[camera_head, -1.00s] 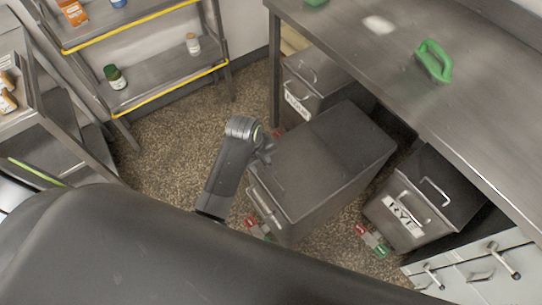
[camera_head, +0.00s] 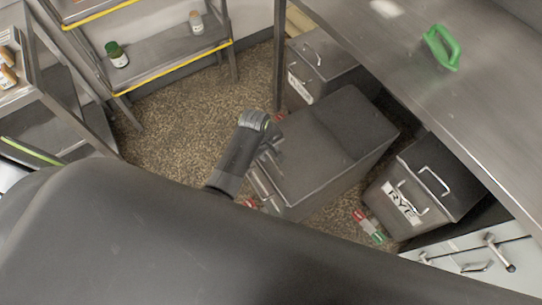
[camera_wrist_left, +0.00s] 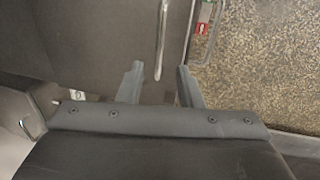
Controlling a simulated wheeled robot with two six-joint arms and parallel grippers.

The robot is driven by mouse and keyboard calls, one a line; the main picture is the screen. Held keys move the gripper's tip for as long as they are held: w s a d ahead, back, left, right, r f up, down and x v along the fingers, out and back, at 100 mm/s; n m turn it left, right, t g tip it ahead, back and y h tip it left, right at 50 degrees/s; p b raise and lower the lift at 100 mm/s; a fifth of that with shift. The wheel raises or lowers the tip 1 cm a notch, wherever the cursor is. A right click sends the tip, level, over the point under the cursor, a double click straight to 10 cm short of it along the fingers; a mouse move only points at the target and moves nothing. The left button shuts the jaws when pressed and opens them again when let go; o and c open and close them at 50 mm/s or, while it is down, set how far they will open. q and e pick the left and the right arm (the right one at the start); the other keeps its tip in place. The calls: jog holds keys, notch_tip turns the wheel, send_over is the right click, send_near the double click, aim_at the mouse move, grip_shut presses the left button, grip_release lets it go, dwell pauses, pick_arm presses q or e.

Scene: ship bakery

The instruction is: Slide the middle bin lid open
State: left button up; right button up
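The middle bin (camera_head: 310,190) is a grey metal bin standing out from under the table, between two other bins. Its flat lid (camera_head: 318,137) covers the top, with a darker panel at the back. My left gripper (camera_head: 270,153) is over the lid's front left part. A second handle (camera_wrist_left: 213,35) is on the bin's front. My right gripper is not in view.
A labelled bin (camera_head: 312,68) stands behind left and the RYE bin (camera_head: 425,195) to the right. The metal table (camera_head: 440,100) overhangs the bins and carries a green-handled tool (camera_head: 441,47). A shelf rack (camera_head: 165,62) stands at left. Speckled floor (camera_head: 190,130) is free left of the bin.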

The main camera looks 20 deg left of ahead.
aim_at(272, 159)
pick_arm(q)
jog(key=shift+w+d+f+b, duration=0.1)
jog(key=shift+w+f, duration=0.05)
jog(key=shift+f, duration=0.65)
jog(key=shift+w+d+f+b, duration=0.1)
jog(key=shift+w+f+b, duration=0.05)
jog(key=shift+f, duration=0.65)
jog(key=shift+w+d+f+b, duration=0.1)
jog(key=shift+w+f, duration=0.05)
jog(key=shift+f, duration=0.65)
grip_shut()
